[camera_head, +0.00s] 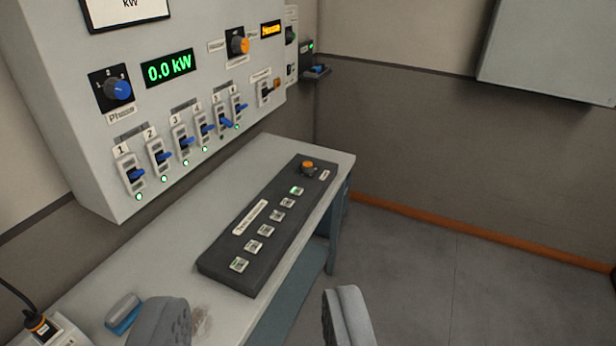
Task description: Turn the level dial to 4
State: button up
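An orange-topped dial (307,166) sits at the far end of the black console on the bench; the small label beside it is too small to read. A second orange dial (239,45) is on the grey wall panel, its labels also unreadable. A blue dial (118,90) marked "Phase" is at the panel's left. I cannot tell which one is the level dial or its setting. My gripper (255,318) is open and empty at the bottom of the view, its two grey fingers wide apart, away from all the dials.
The black console (225,272) has a row of square buttons, one lit green. Several blue faders (184,142) line the panel below a "0.0 kW" display (169,68). A blue-grey block (123,314) and a corded device (45,330) lie front left. Floor (460,285) is clear at right.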

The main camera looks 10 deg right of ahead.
aim_at(307, 167)
jog(key=z, duration=0.45)
jog(key=i, duration=0.5)
jog(key=z, duration=0.45)
jog(key=i, duration=1.3)
jog(key=u, duration=0.4)
jog(key=i, duration=0.9)
jog(key=u, duration=0.6)
